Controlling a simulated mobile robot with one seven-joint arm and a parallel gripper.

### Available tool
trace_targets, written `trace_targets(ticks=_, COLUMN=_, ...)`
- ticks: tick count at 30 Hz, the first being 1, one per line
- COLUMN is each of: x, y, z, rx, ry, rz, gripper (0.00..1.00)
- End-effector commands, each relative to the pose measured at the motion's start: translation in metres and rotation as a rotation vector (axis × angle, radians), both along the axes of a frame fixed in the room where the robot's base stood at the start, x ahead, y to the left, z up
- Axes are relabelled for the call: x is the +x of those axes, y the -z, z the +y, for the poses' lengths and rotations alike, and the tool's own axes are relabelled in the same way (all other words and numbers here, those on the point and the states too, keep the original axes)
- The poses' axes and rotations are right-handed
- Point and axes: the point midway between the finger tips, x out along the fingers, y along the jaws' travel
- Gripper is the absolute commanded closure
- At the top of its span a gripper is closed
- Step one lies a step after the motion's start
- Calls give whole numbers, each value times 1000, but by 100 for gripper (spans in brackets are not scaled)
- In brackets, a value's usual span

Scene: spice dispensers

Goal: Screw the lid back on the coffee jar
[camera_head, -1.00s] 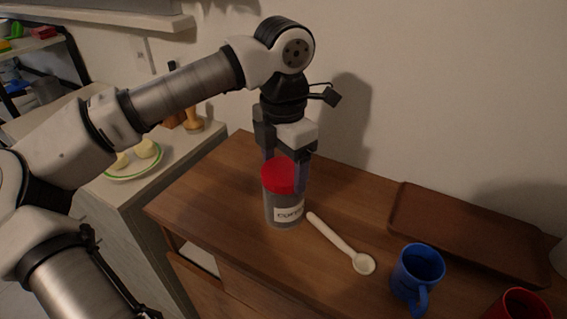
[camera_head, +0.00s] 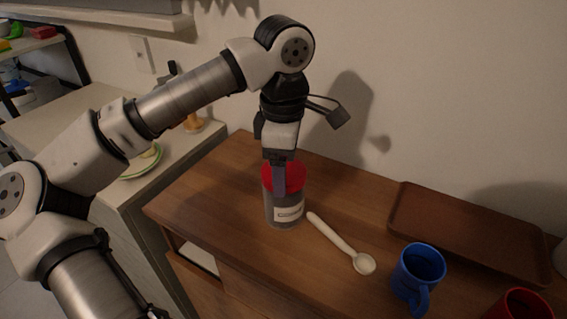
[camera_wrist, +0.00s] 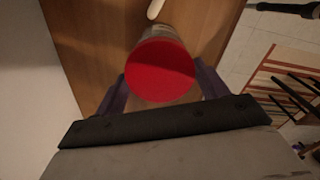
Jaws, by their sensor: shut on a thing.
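The coffee jar (camera_head: 284,212) stands upright on the wooden cabinet top, clear-sided with a white label. The red lid (camera_head: 290,177) sits on its mouth; whether it is threaded tight I cannot tell. My gripper (camera_head: 279,185) points straight down over the jar, its fingers on the lid. In the wrist view my gripper (camera_wrist: 160,90) has one finger on each side of the red lid (camera_wrist: 160,70), shut on it. The lid hides most of the jar (camera_wrist: 157,32) in that view.
A white spoon (camera_head: 340,243) lies just right of the jar. A blue mug (camera_head: 417,272) and a red mug (camera_head: 520,304) stand further right. A brown tray (camera_head: 468,228) lies along the wall. A plate (camera_head: 140,165) is on the left counter.

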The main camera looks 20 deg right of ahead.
Motion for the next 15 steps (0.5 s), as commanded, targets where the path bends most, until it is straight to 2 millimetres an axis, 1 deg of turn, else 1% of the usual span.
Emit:
trace_targets(ticks=9, x=0, y=2, z=-1, rx=-2, ry=452, rz=1, gripper=51)
trace_targets(ticks=12, x=0, y=2, z=0, rx=-1, ry=585, rz=2, gripper=51)
trace_targets(ticks=15, x=0, y=2, z=0, rx=-1, ry=678, rz=1, gripper=51)
